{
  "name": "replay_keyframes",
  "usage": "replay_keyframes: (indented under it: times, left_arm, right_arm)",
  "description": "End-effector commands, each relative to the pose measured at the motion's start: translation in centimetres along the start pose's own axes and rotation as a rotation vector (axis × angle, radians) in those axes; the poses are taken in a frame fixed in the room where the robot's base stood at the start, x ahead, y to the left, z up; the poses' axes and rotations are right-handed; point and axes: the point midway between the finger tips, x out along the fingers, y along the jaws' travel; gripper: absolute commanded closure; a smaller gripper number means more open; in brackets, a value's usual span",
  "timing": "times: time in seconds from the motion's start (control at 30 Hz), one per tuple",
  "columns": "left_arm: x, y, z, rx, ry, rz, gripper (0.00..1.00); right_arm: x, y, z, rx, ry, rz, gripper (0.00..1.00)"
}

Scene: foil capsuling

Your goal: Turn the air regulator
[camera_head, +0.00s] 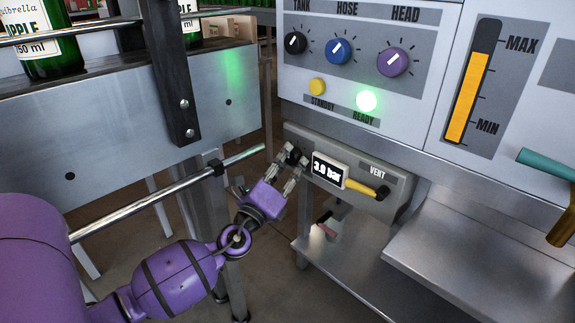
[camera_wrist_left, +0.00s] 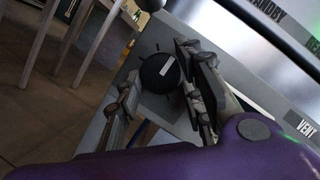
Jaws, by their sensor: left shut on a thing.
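The air regulator is a round black knob (camera_wrist_left: 160,73) with a white line, on the grey panel (camera_head: 395,208) below the main controls. In the head view the knob is mostly hidden by my left gripper (camera_head: 291,168). My left gripper (camera_wrist_left: 160,85) is shut on the knob, with one finger on each side of it in the left wrist view. The display (camera_head: 328,171) beside it reads about 3.9 bar. My right gripper is in neither view.
A yellow vent lever (camera_head: 362,187) sits right of the display. Above are the black tank (camera_head: 295,43), blue hose (camera_head: 338,51) and purple head (camera_head: 393,62) knobs. The ready lamp (camera_head: 366,101) glows green. A metal rail (camera_head: 150,200) and conveyor side (camera_head: 60,140) lie left.

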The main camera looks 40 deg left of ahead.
Motion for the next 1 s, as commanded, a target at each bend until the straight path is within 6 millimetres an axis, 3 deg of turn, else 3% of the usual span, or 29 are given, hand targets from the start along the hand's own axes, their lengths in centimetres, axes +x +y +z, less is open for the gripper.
replay_keyframes:
  times: [0.17,0.2,0.33,0.7,0.87,1.0]
  left_arm:
    - [-0.2,0.4,-0.1,0.0,0.003,0.008,0.91]
    - [-0.2,0.5,-0.1,0.0,0.002,0.008,0.63]
    - [-0.1,0.4,-0.1,0.0,0.002,0.007,0.48]
    - [-0.5,0.2,0.0,-0.001,0.0,0.004,0.48]
    - [-2.8,0.3,0.0,0.0,0.001,0.006,0.48]
    - [-5.9,0.3,0.0,0.0,0.002,0.007,0.48]
  right_arm:
    - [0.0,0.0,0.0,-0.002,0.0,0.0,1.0]
    - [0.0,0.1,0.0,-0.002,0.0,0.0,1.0]
    - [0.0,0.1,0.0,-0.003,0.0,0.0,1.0]
    - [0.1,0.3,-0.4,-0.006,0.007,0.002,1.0]
    - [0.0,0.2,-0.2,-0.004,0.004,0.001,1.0]
    - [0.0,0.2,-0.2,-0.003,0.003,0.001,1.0]
